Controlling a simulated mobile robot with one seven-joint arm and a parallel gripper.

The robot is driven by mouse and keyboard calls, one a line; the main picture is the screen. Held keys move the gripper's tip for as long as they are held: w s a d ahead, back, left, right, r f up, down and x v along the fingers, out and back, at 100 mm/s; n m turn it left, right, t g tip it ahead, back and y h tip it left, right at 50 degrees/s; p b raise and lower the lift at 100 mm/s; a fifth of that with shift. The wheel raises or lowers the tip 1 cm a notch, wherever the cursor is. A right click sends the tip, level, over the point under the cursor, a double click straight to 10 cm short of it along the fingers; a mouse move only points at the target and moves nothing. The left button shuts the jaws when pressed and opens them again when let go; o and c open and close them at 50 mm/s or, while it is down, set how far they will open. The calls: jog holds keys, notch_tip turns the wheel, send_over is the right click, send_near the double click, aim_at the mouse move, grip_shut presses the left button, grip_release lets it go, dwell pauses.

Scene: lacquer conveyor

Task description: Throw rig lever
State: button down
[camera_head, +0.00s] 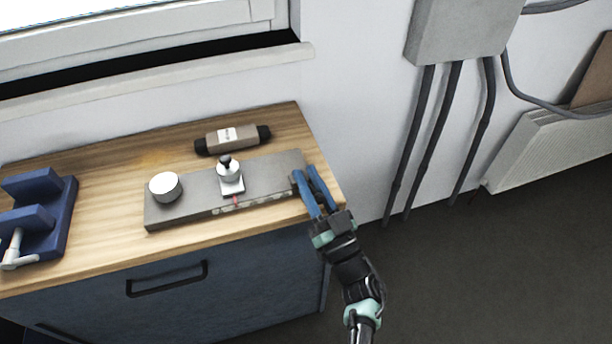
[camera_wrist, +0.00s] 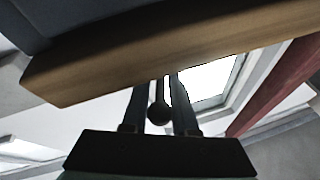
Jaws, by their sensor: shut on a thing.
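The rig is a long grey plate (camera_head: 200,202) on the wooden cabinet top. It bears a white round knob (camera_head: 165,187) at its left and a white block with a black-tipped post (camera_head: 230,176) near its middle. My gripper (camera_head: 305,174) is at the right end of the rig, its blue fingers pointing at the plate. In the wrist view, a thin lever with a dark ball end (camera_wrist: 158,113) lies between the fingers of my gripper (camera_wrist: 160,90), which are shut on it. In the head view the lever is hidden by the fingers.
A brown cylinder with black ends (camera_head: 232,139) lies behind the rig. A blue fixture with a white handle (camera_head: 38,216) stands at the left. The cabinet's right edge is beside my gripper. A grey wall box (camera_head: 462,30) with cables hangs at the right, above open floor.

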jog(key=shift+w+d+n+g+y+b, duration=0.15)
jog(key=shift+n+g+y+b, duration=0.15)
jog(key=shift+n+g+y, duration=0.6)
jog(key=c, duration=0.8)
grip_release()
jog(key=shift+c, duration=0.2)
jog(key=v, duration=1.3)
jog(key=shift+f, duration=0.2)
